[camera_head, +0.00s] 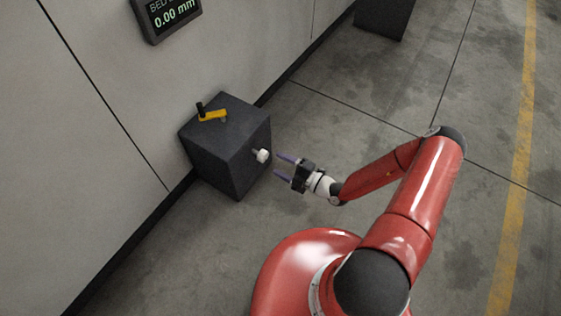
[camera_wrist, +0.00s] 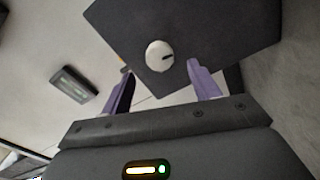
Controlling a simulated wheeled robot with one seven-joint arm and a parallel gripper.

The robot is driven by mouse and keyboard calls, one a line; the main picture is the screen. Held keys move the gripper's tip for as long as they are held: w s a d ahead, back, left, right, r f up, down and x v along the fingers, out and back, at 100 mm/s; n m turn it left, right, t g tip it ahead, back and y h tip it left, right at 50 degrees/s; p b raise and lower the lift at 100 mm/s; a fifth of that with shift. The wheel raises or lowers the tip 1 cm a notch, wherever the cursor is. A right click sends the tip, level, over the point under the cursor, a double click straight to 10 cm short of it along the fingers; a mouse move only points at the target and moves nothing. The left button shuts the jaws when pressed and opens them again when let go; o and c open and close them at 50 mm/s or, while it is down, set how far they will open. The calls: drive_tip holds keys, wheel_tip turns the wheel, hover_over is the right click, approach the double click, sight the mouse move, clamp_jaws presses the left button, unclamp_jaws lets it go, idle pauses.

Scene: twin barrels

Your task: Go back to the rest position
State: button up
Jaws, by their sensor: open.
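My gripper (camera_head: 281,166) is open, with two purple fingers apart and nothing between them. In the head view it is to the right of a dark box (camera_head: 226,148) and points at the box's side face. A white knob (camera_head: 262,156) sticks out of that face, a short gap from the fingertips. In the wrist view the knob (camera_wrist: 159,56) has a dark mark and appears beyond and between the fingertips (camera_wrist: 161,72). The box (camera_wrist: 215,28) fills the upper part of that view. A yellow lever with a black handle (camera_head: 212,115) is on the box's top.
The box stands on the floor against a pale wall (camera_head: 90,130). Another dark box (camera_head: 384,17) is at the back. Grey floor (camera_head: 440,90) to the right is clear.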

drive_tip(key=s+d+r+n+g+h+p, duration=0.15)
drive_tip(key=s+r+n+g, duration=0.35)
drive_tip(key=r+n, duration=0.8)
drive_tip(key=s+r+n+g+h, duration=0.3)
drive_tip(key=r+n+g, duration=0.55)
drive_tip(key=n, duration=0.65)
drive_tip(key=s+d+r+n+t+h, duration=0.2)
drive_tip(key=s+r+n+h, duration=0.1)
drive_tip(key=r+n, duration=0.3)
drive_tip(key=s+d+r+n+t+h+p, duration=0.1)
drive_tip(key=s+d+r+n+t+h, duration=0.2)
drive_tip(key=s+r+n, duration=0.3)
drive_tip(key=s+d+r+n+t+h, duration=0.3)
drive_tip(key=s+r+n, duration=0.2)
drive_tip(key=r, duration=0.7)
drive_tip(key=shift+n+h+p, duration=0.35)
drive_tip(key=shift+n+p, duration=0.05)
drive_tip(key=shift+n, duration=0.7)
